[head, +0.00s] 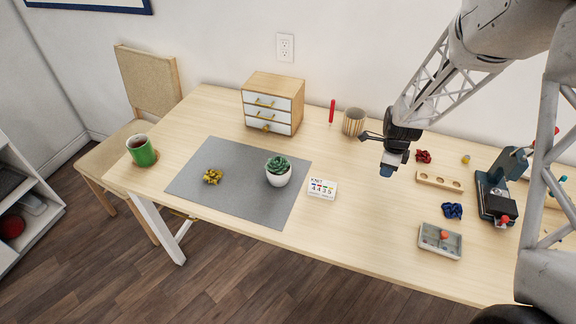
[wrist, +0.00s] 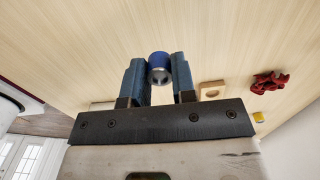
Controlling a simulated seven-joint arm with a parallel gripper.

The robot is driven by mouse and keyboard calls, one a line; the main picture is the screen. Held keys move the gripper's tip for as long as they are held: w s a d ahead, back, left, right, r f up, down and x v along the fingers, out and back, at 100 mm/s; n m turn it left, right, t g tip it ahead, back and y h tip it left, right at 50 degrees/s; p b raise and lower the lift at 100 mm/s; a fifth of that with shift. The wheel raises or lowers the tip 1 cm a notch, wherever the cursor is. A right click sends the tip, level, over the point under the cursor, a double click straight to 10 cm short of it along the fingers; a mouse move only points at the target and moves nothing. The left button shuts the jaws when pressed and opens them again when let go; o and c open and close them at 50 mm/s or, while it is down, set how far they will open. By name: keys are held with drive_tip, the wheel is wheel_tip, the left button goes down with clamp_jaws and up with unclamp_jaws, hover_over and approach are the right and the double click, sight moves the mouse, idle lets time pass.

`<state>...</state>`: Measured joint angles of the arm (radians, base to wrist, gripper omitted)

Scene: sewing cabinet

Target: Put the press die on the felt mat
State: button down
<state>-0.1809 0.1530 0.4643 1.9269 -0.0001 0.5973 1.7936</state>
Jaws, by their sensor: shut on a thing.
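The press die appears to be the small blue cylinder with a metal end (wrist: 159,66) in the wrist view. My gripper (wrist: 160,75) is shut on it, one finger on each side. In the head view my gripper (head: 390,162) is above the right half of the table, with the die (head: 386,171) small and dark at its tip. The grey felt mat (head: 235,207) lies flat on the left half of the table, well to the left of my gripper. A potted succulent (head: 278,171) and a yellow scrunchie (head: 212,176) are on the mat.
A card (head: 322,188) lies beside the mat's right edge. A wooden cup (head: 353,122), red pen (head: 332,111) and drawer box (head: 270,103) stand behind. Right are a holed wooden block (head: 430,180), press (head: 490,190) and grey tray (head: 430,248). The mat's front middle is clear.

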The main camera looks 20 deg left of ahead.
drive_tip(key=shift+a, duration=0.1)
drive_tip(key=shift+n, duration=0.7)
drive_tip(key=w+a, duration=0.1)
drive_tip(key=a, duration=0.3)
drive_tip(key=a+r, duration=0.1)
drive_tip(key=a, duration=0.3)
drive_tip(key=w+a, duration=0.1)
drive_tip(key=a, duration=0.3)
drive_tip(key=shift+w+r, duration=0.25)
drive_tip(key=shift+w, duration=0.1)
drive_tip(key=s+a+r+n, duration=0.1)
drive_tip(key=s+a+r, duration=0.1)
drive_tip(key=a, duration=1.5)
drive_tip(key=s+a+r+n, duration=0.2)
drive_tip(key=s+a, duration=0.2)
drive_tip(key=a, duration=1.4)
drive_tip(key=shift+a, duration=0.35)
hover_over(248, 155)
drive_tip(key=shift+a+f, duration=0.1)
drive_tip(key=shift+f, duration=3)
drive_tip(key=shift+f, duration=0.1)
drive_tip(key=shift+f, duration=1.8)
